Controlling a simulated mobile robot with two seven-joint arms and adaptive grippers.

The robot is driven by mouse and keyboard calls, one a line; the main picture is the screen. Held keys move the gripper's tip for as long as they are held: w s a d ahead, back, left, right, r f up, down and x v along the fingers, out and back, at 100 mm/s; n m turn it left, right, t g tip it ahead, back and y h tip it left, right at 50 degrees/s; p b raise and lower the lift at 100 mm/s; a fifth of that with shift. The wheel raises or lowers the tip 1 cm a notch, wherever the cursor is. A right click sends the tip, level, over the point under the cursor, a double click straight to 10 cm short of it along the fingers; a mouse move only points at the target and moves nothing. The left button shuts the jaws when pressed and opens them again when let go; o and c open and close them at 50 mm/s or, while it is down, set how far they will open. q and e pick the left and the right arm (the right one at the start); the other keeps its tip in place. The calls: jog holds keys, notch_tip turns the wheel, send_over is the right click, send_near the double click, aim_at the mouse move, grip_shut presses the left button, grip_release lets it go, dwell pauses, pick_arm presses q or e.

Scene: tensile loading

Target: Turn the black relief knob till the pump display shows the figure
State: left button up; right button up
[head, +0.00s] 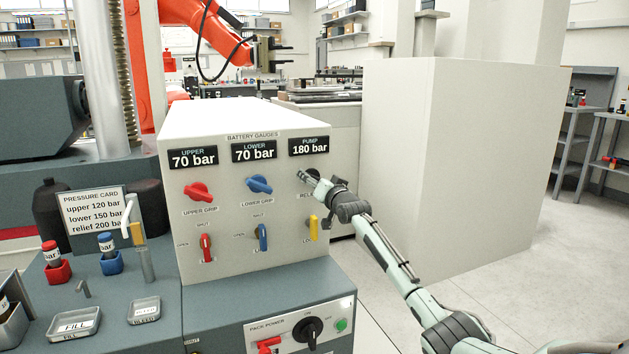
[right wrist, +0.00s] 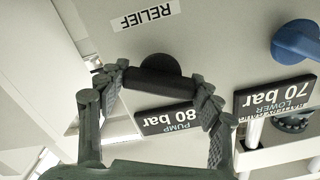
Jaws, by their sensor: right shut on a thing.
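The black relief knob (right wrist: 158,66) is on the panel by the RELIEF label in the right wrist view, where the picture is upside down. My right gripper (right wrist: 160,84) is shut on the knob's bar, one finger at each end. In the head view, my right gripper (head: 308,178) covers much of the knob. The pump display (head: 309,147) reads 180 bar; in the right wrist view a finger partly covers the pump display (right wrist: 168,118). The pressure card (head: 92,211) reads upper 120 bar, lower 150 bar, relief 200 bar. My left gripper is not in view.
The red upper grip knob (head: 198,191) and blue lower grip knob (head: 259,184) sit left of the relief knob. Their displays both read 70 bar. Small red, blue and yellow levers are below. A large pale block (head: 470,150) stands to the right.

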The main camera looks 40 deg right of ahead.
jog(key=shift+r, duration=0.1)
jog(key=o, duration=1.2)
jog(key=shift+c, duration=0.2)
jog(key=v, duration=1.2)
